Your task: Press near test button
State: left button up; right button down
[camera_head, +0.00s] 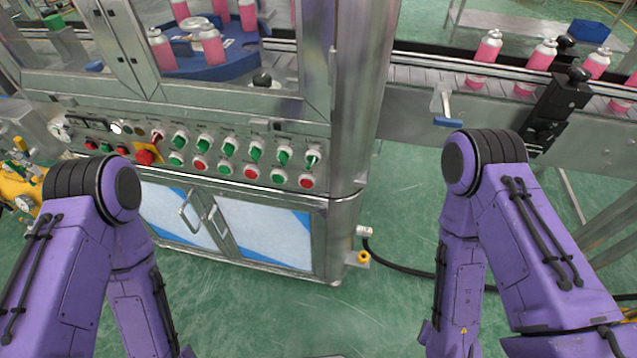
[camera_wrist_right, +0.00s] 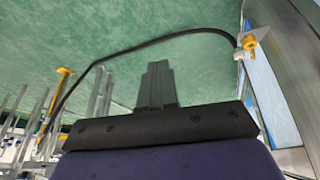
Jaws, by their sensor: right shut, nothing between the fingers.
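The control panel (camera_head: 220,150) runs across the front of the steel machine in the head view. Its lower row holds green and red round buttons, with a red button (camera_head: 307,181) at the right end and a green button (camera_head: 278,175) beside it. Green switches (camera_head: 255,151) sit above them, and a red emergency-stop knob (camera_head: 145,157) is at the left. The labels are too small to read, so I cannot tell which is the near test button. My right gripper (camera_wrist_right: 157,70) is shut and empty in the right wrist view, away from the panel. My left gripper is out of view.
A conveyor (camera_head: 410,73) with pink aerosol cans (camera_head: 488,46) runs at the back right. A blue-handled lever (camera_head: 446,120) hangs below it. A yellow-capped fitting (camera_head: 363,257) and black hose (camera_head: 400,265) stick out right of the cabinet.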

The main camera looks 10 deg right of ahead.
aim_at(306, 184)
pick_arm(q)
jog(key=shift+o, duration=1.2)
pick_arm(e)
jog(key=w+a+r+n+t+y+b, duration=0.1)
jog(key=w+a+r+n+t+y, duration=0.15)
jog(key=w+a, duration=0.45)
jog(key=w+a+r+n+t+y+b, duration=0.1)
jog(key=w+a+t+y, duration=0.2)
jog(key=a, duration=0.7)
pick_arm(q)
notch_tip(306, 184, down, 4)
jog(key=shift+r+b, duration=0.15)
jog(key=shift+b, duration=0.7)
pick_arm(e)
jog(key=w+a+r+t+y, duration=0.2)
jog(key=w+a+r+t, duration=0.1)
jog(key=a+r, duration=0.4)
jog(key=w+a+r+n+t+y, duration=0.1)
jog(key=w+a+r+t+y, duration=0.2)
jog(key=w+a+r, duration=0.3)
notch_tip(306, 184, up, 4)
jog(key=shift+w+a+f, duration=0.2)
jog(key=shift+w+a, duration=0.1)
jog(key=shift+a, duration=0.3)
